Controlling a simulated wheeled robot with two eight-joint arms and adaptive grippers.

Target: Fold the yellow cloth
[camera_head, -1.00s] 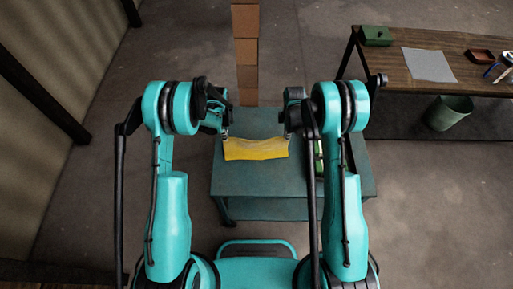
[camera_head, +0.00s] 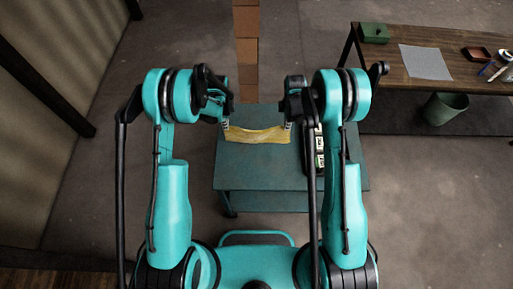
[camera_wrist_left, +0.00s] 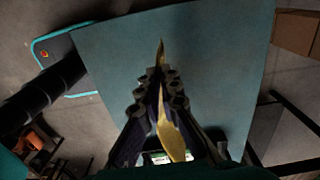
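The yellow cloth (camera_head: 257,135) is stretched between my two grippers above the teal table (camera_head: 262,178), sagging slightly in the middle. In the head view it shows as a narrow band. My left gripper (camera_head: 226,123) is at its left end and my right gripper (camera_head: 288,123) at its right end. In the left wrist view, the fingers of my left gripper (camera_wrist_left: 160,82) are closed together on the cloth (camera_wrist_left: 171,136), which is seen nearly edge-on. The right gripper looks shut on the other end, though its fingertips are small.
A dark holder with white and green items (camera_head: 319,160) stands on the table, right of the cloth. A stack of brown boxes (camera_head: 246,50) rises behind the table. A wooden bench (camera_head: 450,80) stands at the right, with a green bin (camera_head: 444,109) by it.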

